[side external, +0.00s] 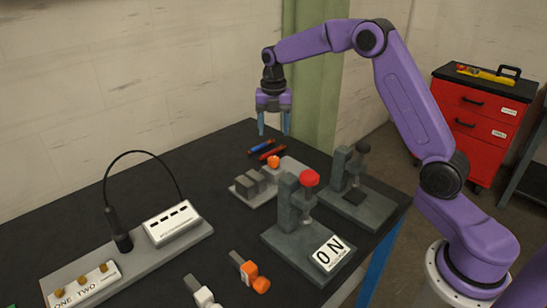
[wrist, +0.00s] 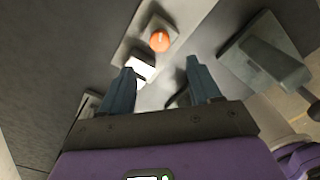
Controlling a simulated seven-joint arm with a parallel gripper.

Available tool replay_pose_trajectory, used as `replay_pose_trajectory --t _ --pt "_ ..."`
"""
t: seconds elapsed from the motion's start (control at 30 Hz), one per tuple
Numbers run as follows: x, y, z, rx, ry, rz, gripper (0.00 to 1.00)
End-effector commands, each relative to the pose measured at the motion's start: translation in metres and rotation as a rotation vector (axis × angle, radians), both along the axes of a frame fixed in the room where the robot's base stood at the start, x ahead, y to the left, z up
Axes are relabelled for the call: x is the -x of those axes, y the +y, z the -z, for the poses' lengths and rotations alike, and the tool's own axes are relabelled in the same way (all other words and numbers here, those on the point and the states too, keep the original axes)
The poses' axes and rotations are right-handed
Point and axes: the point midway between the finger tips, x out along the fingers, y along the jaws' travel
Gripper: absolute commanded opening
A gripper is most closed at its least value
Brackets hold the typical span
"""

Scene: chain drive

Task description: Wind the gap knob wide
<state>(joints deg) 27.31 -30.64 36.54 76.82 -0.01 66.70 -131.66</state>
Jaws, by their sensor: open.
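A round orange knob (side external: 273,161) sits on a grey fixture (side external: 293,168) with grey blocks beside it, near the table's back edge. I take it for the gap knob, though no label on it is readable. In the wrist view an orange knob (wrist: 160,41) shows on a pale plate, beyond the fingertips and roughly midway between them. My gripper (side external: 274,127) hangs above the back of the table, pointing down, apart from the knob. Its two blue fingers are spread with nothing between them; they also show in the wrist view (wrist: 160,78).
A grey stand with a red knob (side external: 309,177) and an ON plate (side external: 328,253) is in front. Another stand with a dark ball (side external: 362,146) is to the right. Blue and red sticks (side external: 266,149) lie behind. A ONE TWO panel (side external: 84,285) is front left.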

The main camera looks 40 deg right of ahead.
Motion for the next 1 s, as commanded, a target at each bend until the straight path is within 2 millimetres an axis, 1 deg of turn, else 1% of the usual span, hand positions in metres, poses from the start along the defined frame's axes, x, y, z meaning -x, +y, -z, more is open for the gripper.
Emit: replay_pose_trajectory --t 0.03,0.3,0.5,0.7,1.0 --pt "0.001 0.0 0.011 0.0 0.004 0.001 0.63" --pt "0.001 0.0 0.061 0.001 0.005 0.0 0.63" --pt "0.0 0.0 0.091 0.001 0.002 0.0 0.63" --pt "0.0 0.0 0.105 0.0 0.001 0.0 0.63" --pt "0.0 0.0 0.107 0.0 0.0 0.0 0.63"
